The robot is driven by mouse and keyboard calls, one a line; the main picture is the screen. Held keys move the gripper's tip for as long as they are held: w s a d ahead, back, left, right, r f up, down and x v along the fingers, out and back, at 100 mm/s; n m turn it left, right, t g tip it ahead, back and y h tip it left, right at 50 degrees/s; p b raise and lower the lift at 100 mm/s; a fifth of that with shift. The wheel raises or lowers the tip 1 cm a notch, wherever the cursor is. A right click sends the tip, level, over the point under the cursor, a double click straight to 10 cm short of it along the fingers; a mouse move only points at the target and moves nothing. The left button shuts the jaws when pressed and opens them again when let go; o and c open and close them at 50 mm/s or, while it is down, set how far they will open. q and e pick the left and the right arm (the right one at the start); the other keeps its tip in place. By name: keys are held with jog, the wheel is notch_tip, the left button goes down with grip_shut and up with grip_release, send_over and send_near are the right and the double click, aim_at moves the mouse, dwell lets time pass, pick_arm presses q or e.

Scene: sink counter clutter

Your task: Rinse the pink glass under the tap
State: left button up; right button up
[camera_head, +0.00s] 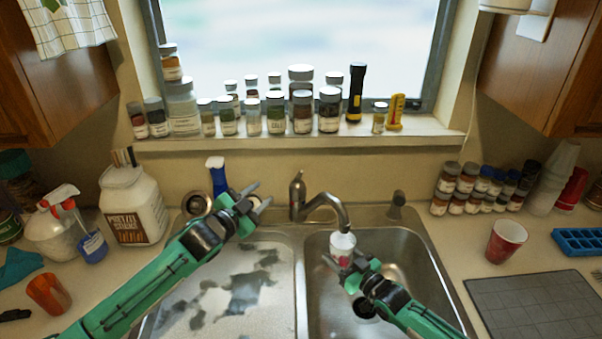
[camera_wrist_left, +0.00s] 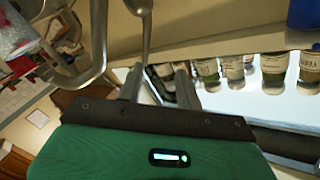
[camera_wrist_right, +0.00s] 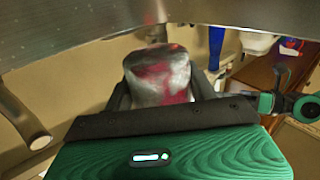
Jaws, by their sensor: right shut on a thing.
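The pink glass (camera_head: 342,243) is in my right gripper (camera_head: 346,262), right below the tap's spout (camera_head: 343,222) over the right basin. In the right wrist view the glass (camera_wrist_right: 158,75) looks whitish and grey with pink patches, between the fingers. I cannot make out running water. The tap (camera_head: 298,197) stands behind the sink. My left gripper (camera_head: 257,200) is open and empty, above the back of the left basin, left of the tap. Its parted fingers (camera_wrist_left: 158,82) show in the left wrist view.
The left basin (camera_head: 225,290) holds grey-and-white patches. A blue spray bottle (camera_head: 217,172) stands behind it, near my left gripper. Jars and a flashlight (camera_head: 356,92) line the windowsill. A red cup (camera_head: 507,240) and a grey mat (camera_head: 535,303) are on the right counter.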

aim_at(299, 174)
pick_arm(q)
jog(key=shift+h, duration=0.7)
jog(key=x, duration=0.4)
jog(key=s+d+x, duration=0.1)
jog(key=x, duration=0.4)
jog(key=s+d+x, duration=0.1)
jog(key=x, duration=0.4)
jog(key=shift+d+r, duration=0.15)
jog(key=shift+d, duration=0.1)
grip_shut()
